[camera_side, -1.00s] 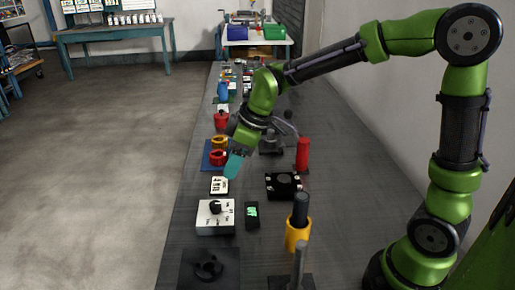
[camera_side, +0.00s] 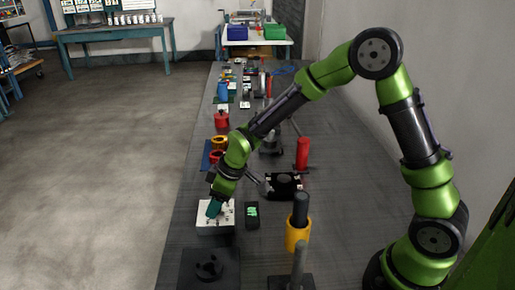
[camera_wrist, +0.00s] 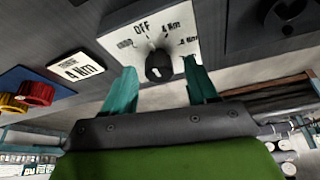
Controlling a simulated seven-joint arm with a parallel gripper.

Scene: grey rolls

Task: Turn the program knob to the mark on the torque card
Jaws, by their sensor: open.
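The program knob (camera_wrist: 158,67) is black and sits on a white panel box (camera_wrist: 180,25), with labels around it. "OFF" and "4 Nm" are readable; the others are too small or blurred. I cannot tell for sure where the knob points. The torque card (camera_wrist: 77,67) is white and reads "4 Nm", left of the box in the wrist view. In the side view the box (camera_side: 216,231) is under my gripper (camera_side: 214,208), which hides the knob. In the wrist view the open teal fingers of my gripper (camera_wrist: 159,65) stand on either side of the knob; contact is unclear.
A small black device with a green display (camera_side: 252,214) stands right of the box. A blue base with red and yellow rings (camera_wrist: 30,92) lies beyond the card. A yellow cylinder (camera_side: 297,234) and a dark fixture (camera_side: 209,268) stand nearer the camera.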

